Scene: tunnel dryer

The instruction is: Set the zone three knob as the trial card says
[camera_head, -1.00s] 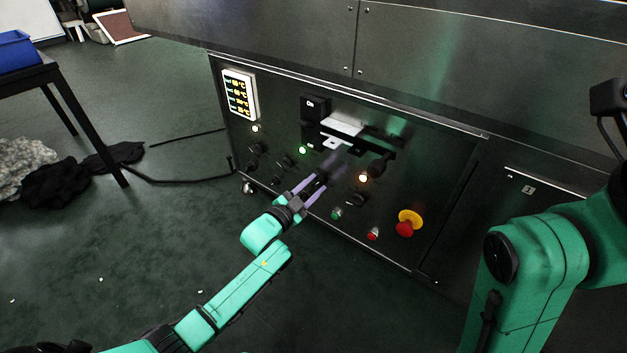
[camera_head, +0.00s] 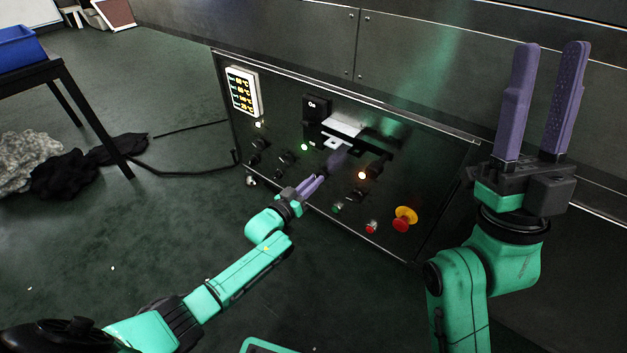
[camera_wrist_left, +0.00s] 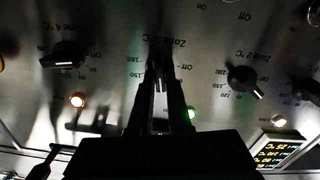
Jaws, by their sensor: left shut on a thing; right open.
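My left gripper (camera_head: 324,175) is shut on the zone three knob at the lower middle of the dryer's control panel (camera_head: 440,170). In the left wrist view its dark fingers (camera_wrist_left: 161,85) point at the inverted "Zone 3 °C" label; they largely hide the knob, so its pointer setting cannot be read. Scale marks near 150 and 180 show beside the fingers. A white card-like piece (camera_head: 342,127) sits above on the panel, its writing unreadable; I cannot tell if it is the trial card. My right gripper (camera_head: 551,48) is open, empty and upright at the right, away from the panel.
The zone four knob (camera_wrist_left: 64,55) and zone two knob (camera_wrist_left: 244,82) flank the left gripper. A red and yellow stop button (camera_head: 404,218) and a red button (camera_head: 371,227) are lower right. A lit temperature display (camera_head: 242,91) is upper left.

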